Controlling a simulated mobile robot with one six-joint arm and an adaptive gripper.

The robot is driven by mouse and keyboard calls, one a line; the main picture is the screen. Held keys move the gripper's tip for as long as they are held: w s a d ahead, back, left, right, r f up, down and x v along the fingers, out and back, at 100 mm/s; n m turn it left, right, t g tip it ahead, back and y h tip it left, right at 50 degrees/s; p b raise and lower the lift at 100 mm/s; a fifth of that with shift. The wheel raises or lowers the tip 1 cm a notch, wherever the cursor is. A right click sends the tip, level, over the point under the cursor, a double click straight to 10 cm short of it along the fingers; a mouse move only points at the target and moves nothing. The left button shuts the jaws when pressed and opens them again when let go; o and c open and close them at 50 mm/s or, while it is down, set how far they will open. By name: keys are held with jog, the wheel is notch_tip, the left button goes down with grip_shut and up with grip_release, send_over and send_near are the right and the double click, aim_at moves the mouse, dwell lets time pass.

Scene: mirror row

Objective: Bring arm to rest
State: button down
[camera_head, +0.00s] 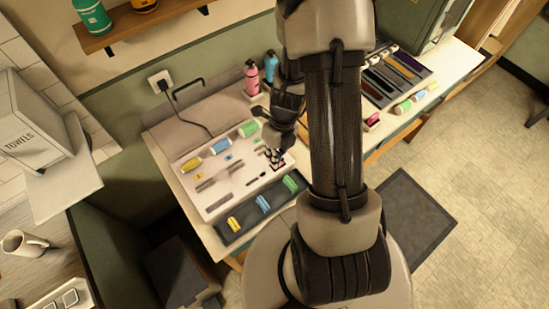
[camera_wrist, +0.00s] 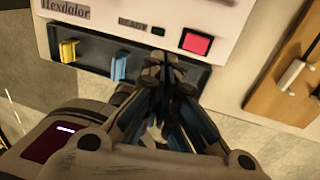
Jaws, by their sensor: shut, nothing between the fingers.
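My gripper (camera_wrist: 163,62) is shut and empty in the wrist view, its fingertips together just in front of the white panel's edge. In the head view my gripper (camera_head: 274,157) hangs over the right part of the white panel (camera_head: 215,209), close to a red square; whether it touches cannot be told. The red square (camera_wrist: 197,42) shows clearly in the wrist view, to the right of the fingertips. My arm runs down the middle of the head view and hides part of the counter.
A dark tray (camera_head: 240,231) with yellow, blue and green pieces lies along the panel's front. Pink (camera_head: 251,78) and blue (camera_head: 271,66) bottles stand behind. A towel box (camera_head: 32,125) and a mug (camera_head: 22,243) are at left. Open floor with a dark mat (camera_head: 408,218) lies right.

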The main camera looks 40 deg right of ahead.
jog(key=r, duration=0.1)
jog(key=r+p, duration=0.1)
jog(key=r, duration=0.3)
jog(key=shift+s+a+r, duration=0.1)
jog(key=shift+a+r, duration=0.15)
jog(key=shift+a, duration=0.1)
jog(key=a+r+n+t+h+b, duration=0.15)
jog(key=a+r+n+b, duration=0.4)
jog(key=r+n, duration=0.8)
jog(key=s+a+r+n+t+b, duration=0.1)
jog(key=s+n, duration=0.4)
jog(key=n, duration=0.6)
jog(key=s+a+r+n+t+b, duration=0.1)
jog(key=s+a+n+t+b, duration=0.1)
jog(key=n, duration=0.9)
jog(key=s+a+b, duration=0.1)
jog(key=s+b, duration=0.1)
jog(key=s, duration=0.1)
jog(key=shift+s+a+r, duration=0.2)
jog(key=shift+s, duration=0.15)
